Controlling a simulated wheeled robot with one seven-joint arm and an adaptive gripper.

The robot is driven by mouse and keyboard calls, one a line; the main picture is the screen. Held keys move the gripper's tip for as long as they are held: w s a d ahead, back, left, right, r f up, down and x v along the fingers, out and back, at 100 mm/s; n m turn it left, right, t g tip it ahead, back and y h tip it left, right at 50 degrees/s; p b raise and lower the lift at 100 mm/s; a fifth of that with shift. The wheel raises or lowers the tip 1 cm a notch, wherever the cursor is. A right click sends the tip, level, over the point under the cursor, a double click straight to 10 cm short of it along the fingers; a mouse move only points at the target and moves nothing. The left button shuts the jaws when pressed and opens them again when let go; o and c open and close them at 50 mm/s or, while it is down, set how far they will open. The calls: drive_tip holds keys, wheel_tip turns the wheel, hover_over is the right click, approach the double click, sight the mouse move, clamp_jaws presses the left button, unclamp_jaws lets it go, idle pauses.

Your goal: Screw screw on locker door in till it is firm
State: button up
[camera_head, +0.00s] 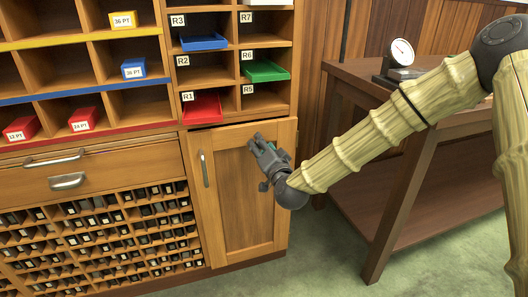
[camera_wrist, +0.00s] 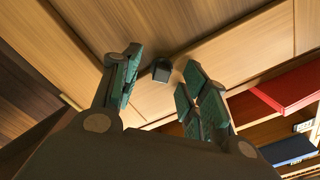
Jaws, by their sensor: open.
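The wooden locker door (camera_head: 235,235) with a metal handle (camera_head: 204,169) is at the lower middle of the head view. My gripper (camera_head: 262,146) is in front of its upper part. In the wrist view my gripper (camera_wrist: 160,64) is open, with teal pads on both fingers. A small dark block-like piece, which looks like the screw (camera_wrist: 161,71), stands out from the door's wood (camera_wrist: 153,102) between and just beyond the fingertips. The fingers appear apart from it. I cannot make out the screw in the head view, or how deep it sits.
Above the door are open compartments with a red tray (camera_head: 202,109), a blue tray (camera_head: 204,42) and a green tray (camera_head: 265,71). Drawers and small slots are to the left. A dark wooden table (camera_head: 376,100) with a dial gauge (camera_head: 401,53) stands right, under my arm.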

clamp_jaws()
drive_tip(key=m+b, duration=0.2)
drive_tip(key=m, duration=0.3)
drive_tip(key=m+b, duration=0.1)
drive_tip(key=m, duration=0.5)
drive_tip(key=f+m+b, duration=0.1)
drive_tip(key=m+b, duration=0.1)
drive_tip(key=m, duration=0.4)
drive_tip(key=shift+w+d+b, duration=0.1)
drive_tip(key=shift+b, duration=0.25)
drive_tip(key=shift+c, duration=1.5)
unclamp_jaws()
drive_tip(key=shift+r+p, duration=0.35)
drive_tip(key=shift+o, duration=1)
drive_tip(key=shift+f, duration=0.2)
